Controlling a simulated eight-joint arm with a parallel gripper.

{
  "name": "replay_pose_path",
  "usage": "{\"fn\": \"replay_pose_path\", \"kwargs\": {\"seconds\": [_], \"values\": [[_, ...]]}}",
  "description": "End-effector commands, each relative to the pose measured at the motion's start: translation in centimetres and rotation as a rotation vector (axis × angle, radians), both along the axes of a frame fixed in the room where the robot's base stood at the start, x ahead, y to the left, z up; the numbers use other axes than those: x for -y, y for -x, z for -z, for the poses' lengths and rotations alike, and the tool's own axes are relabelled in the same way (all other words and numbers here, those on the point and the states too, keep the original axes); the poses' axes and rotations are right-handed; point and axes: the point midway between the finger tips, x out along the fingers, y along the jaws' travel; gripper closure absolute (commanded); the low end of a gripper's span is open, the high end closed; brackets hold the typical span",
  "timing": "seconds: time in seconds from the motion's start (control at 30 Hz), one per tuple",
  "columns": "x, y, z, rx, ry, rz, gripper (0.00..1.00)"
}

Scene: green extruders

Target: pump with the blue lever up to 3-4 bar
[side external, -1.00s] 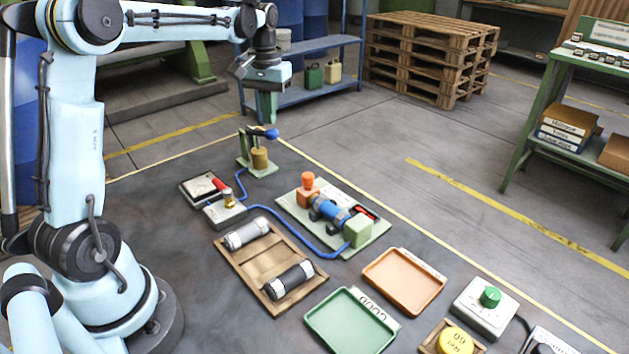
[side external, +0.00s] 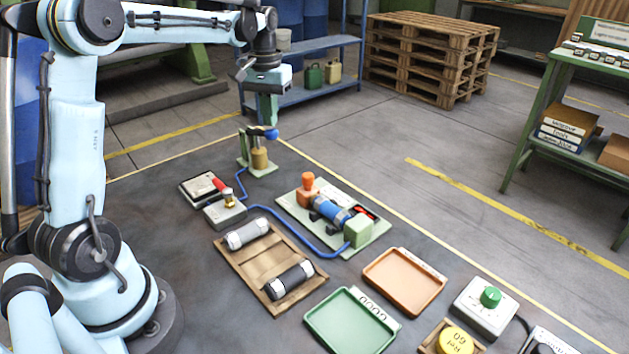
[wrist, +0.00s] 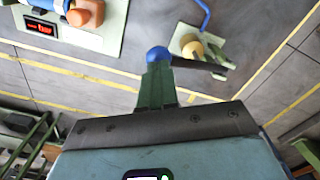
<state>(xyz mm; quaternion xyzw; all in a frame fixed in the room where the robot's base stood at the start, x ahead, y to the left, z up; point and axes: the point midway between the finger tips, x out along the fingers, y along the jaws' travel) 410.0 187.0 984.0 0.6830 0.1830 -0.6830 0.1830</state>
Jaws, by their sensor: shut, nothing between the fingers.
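The hand pump (side external: 259,160) stands on a small green plate at the back of the table, with a brass body and a dark lever ending in a blue knob (side external: 271,133). In the wrist view the blue knob (wrist: 158,55) shows right at the tips of my gripper (wrist: 158,72), and the pump body (wrist: 192,47) lies to its right. My gripper (side external: 268,122) is shut and empty, pointing down just over the knob. I cannot tell whether it touches the knob. A red digital display (wrist: 40,27) shows in the wrist view; its digits are too small to read.
A blue hose (side external: 300,236) runs to the green plate with the blue cylinder (side external: 330,210). A valve box (side external: 225,212), a wooden tray (side external: 229,266), an orange tray (side external: 437,285) and a green tray (side external: 322,322) lie nearer.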

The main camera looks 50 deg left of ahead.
Motion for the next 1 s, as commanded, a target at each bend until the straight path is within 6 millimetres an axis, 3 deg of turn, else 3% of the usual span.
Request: {"fn": "replay_pose_path", "kwargs": {"seconds": [0.63,0.87,1.0], "values": [[-0.1,0.0,6.5,0.000,-0.001,-0.001,1.00],[-0.1,0.0,6.3,0.000,-0.002,-0.001,1.00],[-0.1,0.0,4.8,0.000,-0.001,-0.001,1.00]]}}
